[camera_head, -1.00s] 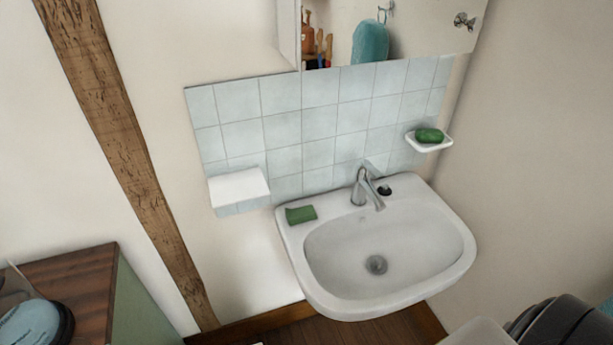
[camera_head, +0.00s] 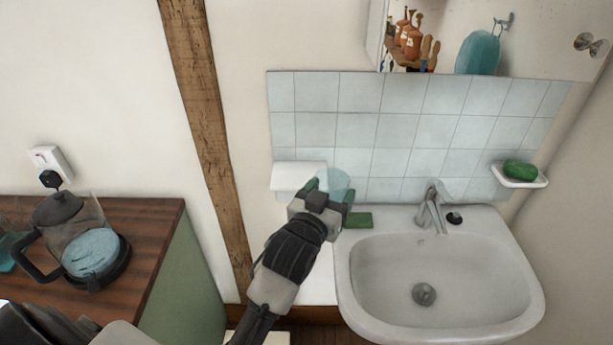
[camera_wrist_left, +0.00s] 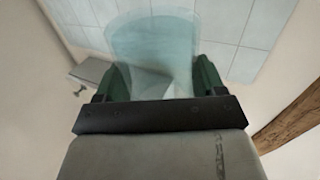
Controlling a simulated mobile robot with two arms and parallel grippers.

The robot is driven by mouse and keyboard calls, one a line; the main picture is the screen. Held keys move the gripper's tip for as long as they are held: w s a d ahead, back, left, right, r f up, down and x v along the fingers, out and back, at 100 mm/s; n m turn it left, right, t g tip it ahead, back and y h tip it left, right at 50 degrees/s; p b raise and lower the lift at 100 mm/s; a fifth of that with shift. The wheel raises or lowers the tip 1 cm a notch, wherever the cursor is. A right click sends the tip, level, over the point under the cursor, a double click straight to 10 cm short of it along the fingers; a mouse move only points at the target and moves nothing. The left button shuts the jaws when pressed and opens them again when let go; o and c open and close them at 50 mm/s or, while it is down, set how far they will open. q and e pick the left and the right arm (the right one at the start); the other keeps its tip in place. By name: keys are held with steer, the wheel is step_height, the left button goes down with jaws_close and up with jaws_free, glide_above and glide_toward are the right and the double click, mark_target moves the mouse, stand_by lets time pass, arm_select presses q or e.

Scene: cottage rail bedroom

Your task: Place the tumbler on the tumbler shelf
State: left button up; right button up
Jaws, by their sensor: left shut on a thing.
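The tumbler (camera_head: 337,182) is a clear, pale blue glass. My left gripper (camera_head: 325,194) is shut on it, in front of the tiles. In the left wrist view the tumbler (camera_wrist_left: 152,42) stands between the two green fingers (camera_wrist_left: 160,82). The tumbler shelf (camera_head: 297,176) is a small white ledge at the lower left of the tiles. In the head view the tumbler overlaps the shelf's right end; I cannot tell whether they touch. The gripper hides part of the shelf's lower right. My right gripper is not in view.
The white sink (camera_head: 440,285) with its tap (camera_head: 432,208) is right of the gripper. A soap dish (camera_head: 520,180) and a mirror (camera_head: 540,45) are at the right.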

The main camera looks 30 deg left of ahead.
arm_select(q)
steer(key=w+a+r+y, duration=0.1)
steer(key=w+r, duration=0.7)
steer(key=r, duration=0.1)
steer(key=p, duration=0.2)
glide_above(299, 175)
step_height(299, 175, down, 7)
steer(key=f, duration=0.3)
steer(key=shift+w+n+p, duration=0.2)
steer(key=shift+n+p, duration=0.1)
steer(key=shift+p, duration=0.1)
steer(key=shift+f, duration=0.4)
steer(key=shift+f, duration=0.1)
steer(key=o, duration=1)
steer(key=shift+s, duration=0.15)
